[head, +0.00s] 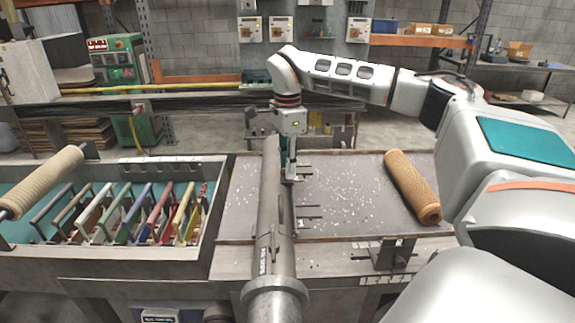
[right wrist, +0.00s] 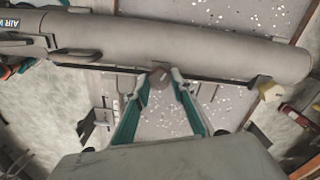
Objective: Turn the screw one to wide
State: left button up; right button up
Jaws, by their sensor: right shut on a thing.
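My right gripper (head: 291,172) is down beside the right side of a long grey tube (head: 269,215) in the head view. In the right wrist view its two teal fingers (right wrist: 160,84) are shut on a small brownish screw head (right wrist: 160,77) beside the same grey tube (right wrist: 190,42). The screw's own markings and any wide setting cannot be read. In the head view the screw is hidden by the gripper. My left gripper is in neither view.
A metal table (head: 340,195) with small pale scraps lies right of the tube, with a tan mesh roll (head: 411,187) on it. Left is a tray (head: 217,215) of coloured slats and a beige roll (head: 42,182). Thin metal rods (head: 305,217) stick out near the tube.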

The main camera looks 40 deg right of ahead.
jog(key=o, duration=1.1)
notch_tip(320, 180, up, 12)
jog(key=shift+r, duration=0.1)
